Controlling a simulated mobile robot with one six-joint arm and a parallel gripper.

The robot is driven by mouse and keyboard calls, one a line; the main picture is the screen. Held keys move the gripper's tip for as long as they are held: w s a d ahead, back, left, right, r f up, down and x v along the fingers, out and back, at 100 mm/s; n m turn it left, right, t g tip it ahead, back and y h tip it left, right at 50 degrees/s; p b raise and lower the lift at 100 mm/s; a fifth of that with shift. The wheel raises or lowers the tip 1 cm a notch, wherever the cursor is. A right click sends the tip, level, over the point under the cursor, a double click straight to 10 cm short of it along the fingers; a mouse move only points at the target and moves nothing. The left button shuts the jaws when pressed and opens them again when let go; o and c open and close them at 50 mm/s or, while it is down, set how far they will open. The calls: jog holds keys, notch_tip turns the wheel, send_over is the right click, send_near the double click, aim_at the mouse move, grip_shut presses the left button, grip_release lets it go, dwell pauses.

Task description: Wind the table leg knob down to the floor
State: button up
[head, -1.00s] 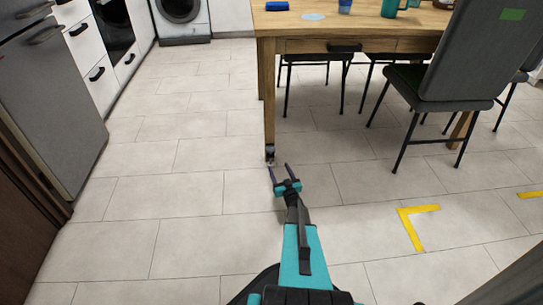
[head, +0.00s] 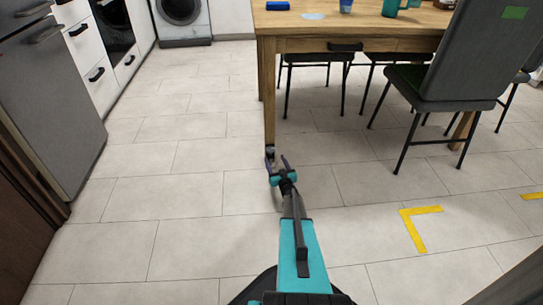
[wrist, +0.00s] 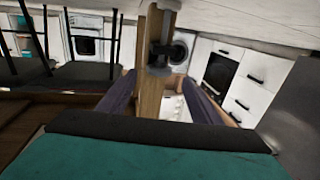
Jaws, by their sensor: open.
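The wooden table leg (head: 269,105) is the table's near left leg. A small dark fitting with the knob (head: 269,150) sits at its foot, just above the tiles. In the wrist view, which is turned over, the leg (wrist: 149,95) runs up the middle to the dark knob fitting (wrist: 165,54). My gripper (head: 278,160) is open and empty, its two purple fingers right by the leg's foot. In the wrist view the fingers (wrist: 160,92) appear on either side of the leg, short of the knob. I cannot tell whether anything touches.
The table (head: 350,24) carries cups and a blue item. A grey chair (head: 440,80) stands to the right, with others under the table. A grey cabinet (head: 50,100) stands at left. The tiled floor (head: 150,170) is clear left of the leg. Yellow tape (head: 416,228) marks the floor.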

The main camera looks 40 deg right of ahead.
aim_at(271, 153)
jog(key=shift+b+x, duration=1.05)
jog(key=shift+x, duration=2.35)
jog(key=c, duration=1.1)
